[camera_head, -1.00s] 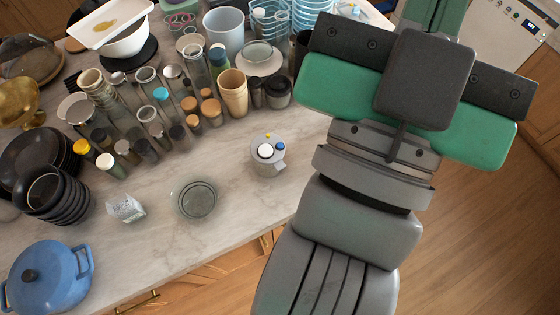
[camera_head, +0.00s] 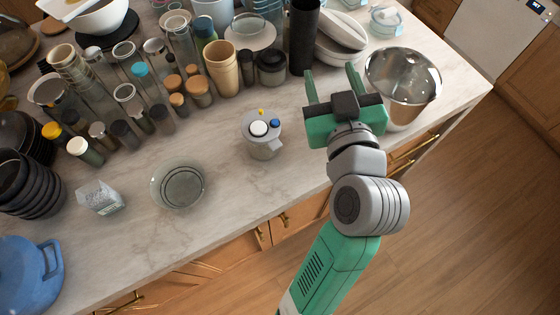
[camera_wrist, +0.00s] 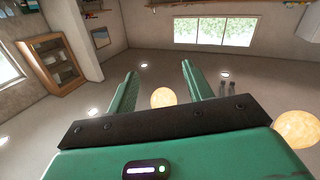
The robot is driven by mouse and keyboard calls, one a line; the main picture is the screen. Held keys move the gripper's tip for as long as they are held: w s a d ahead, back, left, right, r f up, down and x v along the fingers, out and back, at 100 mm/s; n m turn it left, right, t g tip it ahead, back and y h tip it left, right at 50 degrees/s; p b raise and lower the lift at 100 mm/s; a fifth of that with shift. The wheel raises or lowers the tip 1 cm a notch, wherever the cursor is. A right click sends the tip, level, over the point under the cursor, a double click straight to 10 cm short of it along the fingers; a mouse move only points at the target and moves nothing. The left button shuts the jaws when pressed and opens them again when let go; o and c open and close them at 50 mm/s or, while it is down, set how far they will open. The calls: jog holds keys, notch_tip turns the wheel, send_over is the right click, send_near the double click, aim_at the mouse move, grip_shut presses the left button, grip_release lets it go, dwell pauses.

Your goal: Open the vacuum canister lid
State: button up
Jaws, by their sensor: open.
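The vacuum canister (camera_head: 263,140) stands upright on the marble counter, a grey body with a lid on top. The lid carries a white round button (camera_head: 258,128), a blue knob (camera_head: 275,123) and a small yellow piece. A spout or handle sticks out at its lower right. The lid appears seated on the body. My gripper (camera_head: 331,80) is to the right of the canister, apart from it, its two green fingers spread and empty. In the wrist view my gripper (camera_wrist: 158,80) is also open, with only the room behind it and no canister in sight.
A steel pot (camera_head: 402,85) stands close to the right of my gripper. A glass bowl (camera_head: 178,186) lies left of the canister. Several jars and a tan cup stack (camera_head: 222,68) crowd behind. The counter in front of the canister is clear.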

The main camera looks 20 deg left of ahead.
notch_tip(320, 180, down, 22)
jog(key=s+a+n+g+y+b, duration=0.2)
jog(key=n+g+y+b, duration=0.15)
jog(key=b, duration=0.25)
jog(key=g+y+b, duration=0.2)
jog(key=y, duration=0.1)
send_near(264, 129)
jog(key=w+a+f, duration=0.1)
jog(key=w+a+p, duration=0.1)
jog(key=a, duration=0.1)
jog(key=shift+w+f, duration=0.15)
jog(key=shift+f, duration=0.25)
jog(key=shift+c, duration=0.4)
grip_shut()
